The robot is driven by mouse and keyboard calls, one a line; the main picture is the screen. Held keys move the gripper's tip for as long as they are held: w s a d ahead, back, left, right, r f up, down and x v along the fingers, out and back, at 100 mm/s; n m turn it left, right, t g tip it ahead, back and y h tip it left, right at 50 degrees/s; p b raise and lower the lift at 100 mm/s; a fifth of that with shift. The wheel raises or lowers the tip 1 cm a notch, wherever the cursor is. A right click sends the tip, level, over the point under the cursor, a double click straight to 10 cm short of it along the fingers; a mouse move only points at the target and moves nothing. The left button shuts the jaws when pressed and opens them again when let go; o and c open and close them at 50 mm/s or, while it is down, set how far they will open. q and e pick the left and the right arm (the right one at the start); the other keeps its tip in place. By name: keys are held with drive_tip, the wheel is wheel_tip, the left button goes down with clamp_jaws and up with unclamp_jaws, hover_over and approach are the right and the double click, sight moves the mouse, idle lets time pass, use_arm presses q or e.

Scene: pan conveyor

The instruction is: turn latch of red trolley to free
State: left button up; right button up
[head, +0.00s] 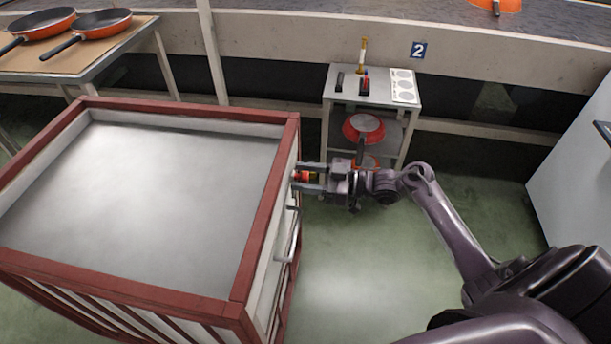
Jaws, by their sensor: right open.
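The red trolley (268,215) stands at the left, a large box with red edges, slatted sides and a pale grey top. A small red and yellow latch (302,176) sits on its right side near the far corner. My right gripper (308,178) reaches in from the right with its fingers open, one on each side of the latch. Contact with the latch cannot be made out. Which way the latch is turned is too small to tell. My left gripper is not in view.
A silver handle (289,236) sticks out from the trolley's right side. A small grey stand (374,92) with an orange pan (364,125) on its shelf is behind my gripper. A table (140,28) with orange pans is at the back left. Green floor (360,270) is clear on the right.

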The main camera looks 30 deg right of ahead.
clamp_jaws()
idle(0.4)
